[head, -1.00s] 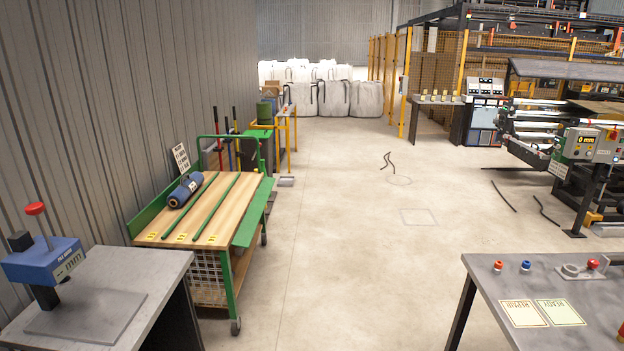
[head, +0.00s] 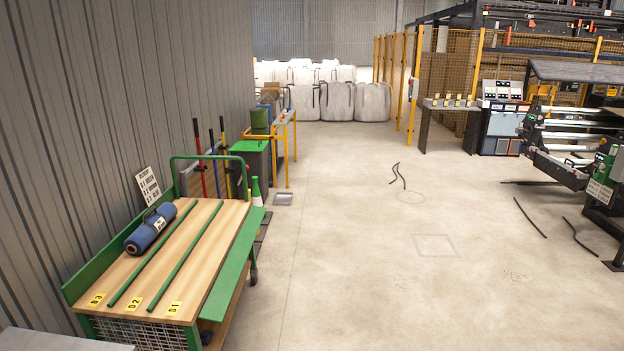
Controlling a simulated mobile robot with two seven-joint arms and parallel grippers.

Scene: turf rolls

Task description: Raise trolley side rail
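The trolley (head: 193,262) stands against the wall at the left, with a wooden deck, a green frame and a green push handle at its far end. A flat green side rail (head: 236,258) hangs folded down and outward along its right side. Two green bars (head: 187,255) lie lengthwise on the deck. A blue roll (head: 150,229) lies at the deck's left side, by a raised green rail (head: 124,255). Yellow tags 01, 02 and 03 sit at the near edge. Neither of my grippers shows in the head view.
A grey table corner (head: 60,341) shows at the lower left. Black strips (head: 530,218) lie on the floor at right, near a machine (head: 575,150). The floor right of the trolley is clear.

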